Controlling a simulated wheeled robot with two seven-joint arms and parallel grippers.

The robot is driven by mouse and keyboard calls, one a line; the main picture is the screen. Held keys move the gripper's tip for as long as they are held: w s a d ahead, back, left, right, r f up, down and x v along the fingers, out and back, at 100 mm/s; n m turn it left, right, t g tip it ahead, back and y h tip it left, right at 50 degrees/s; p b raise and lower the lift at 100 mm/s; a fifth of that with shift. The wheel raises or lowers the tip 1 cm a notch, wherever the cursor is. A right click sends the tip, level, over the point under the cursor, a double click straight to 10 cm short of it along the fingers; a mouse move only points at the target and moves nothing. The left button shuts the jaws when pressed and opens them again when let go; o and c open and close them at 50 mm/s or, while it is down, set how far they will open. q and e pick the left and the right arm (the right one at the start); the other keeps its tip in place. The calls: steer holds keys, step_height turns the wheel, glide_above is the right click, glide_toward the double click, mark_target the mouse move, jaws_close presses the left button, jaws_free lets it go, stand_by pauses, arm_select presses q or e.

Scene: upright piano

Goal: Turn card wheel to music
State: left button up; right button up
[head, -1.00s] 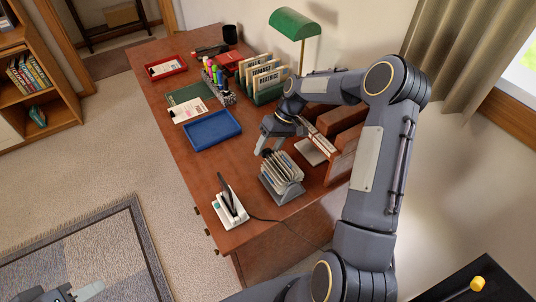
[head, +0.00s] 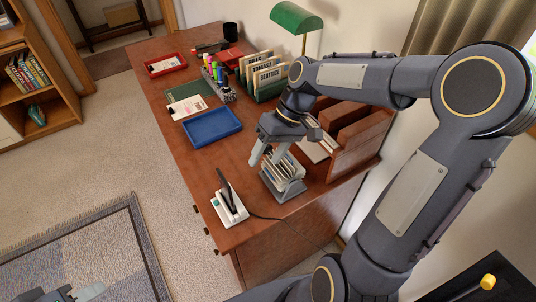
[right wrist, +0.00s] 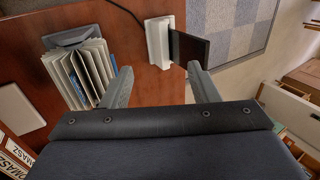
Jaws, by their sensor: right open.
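The card wheel (head: 284,182) is a fan of pale cards on a grey stand, near the front right end of the brown desk. My right gripper (head: 265,158) is above and slightly left of the cards, partly covering them. In the right wrist view the card wheel (right wrist: 84,68) is left of my right gripper (right wrist: 159,69). Its fingers are spread with nothing between them, and the left finger is close beside the cards; contact cannot be told. The card labels, including any music one, are unreadable. Part of my left gripper (head: 80,293) shows low at the left edge.
A white device with a black upright part (head: 230,207) stands near the desk's front corner, its cable running right. A blue tray (head: 212,128), pen holder, card folders (head: 264,76) and wooden organiser (head: 358,140) surround the wheel. Bare desk (head: 200,165) lies left.

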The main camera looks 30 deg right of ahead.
mark_target(268, 146)
steer(key=w+d+f+b, duration=0.1)
steer(key=w, duration=0.1)
steer(key=w+d+f+h+b, duration=0.1)
steer(key=w+f+b, duration=0.1)
steer(key=w+d+f+h+b, duration=0.1)
steer(key=w+b, duration=0.1)
steer(key=shift+w+f, duration=0.1)
steer(key=shift+f, duration=0.3)
steer(key=w+d+h+b, duration=0.1)
steer(key=w+h+b, duration=0.1)
steer(key=w, duration=0.1)
steer(key=w+d+h+b, duration=0.1)
steer(key=w, duration=0.1)
steer(key=shift+w+d+f, duration=0.25)
steer(key=shift+d+f, duration=0.05)
steer(key=shift+f, duration=0.1)
steer(key=shift+w+d+r+h, duration=0.1)
steer(key=shift+w+d+h, duration=0.1)
steer(key=shift+h, duration=0.2)
step_height(268, 146, down, 8)
steer(key=shift+r+b, duration=0.25)
steer(key=shift+b, duration=0.5)
steer(key=shift+c, duration=0.3)
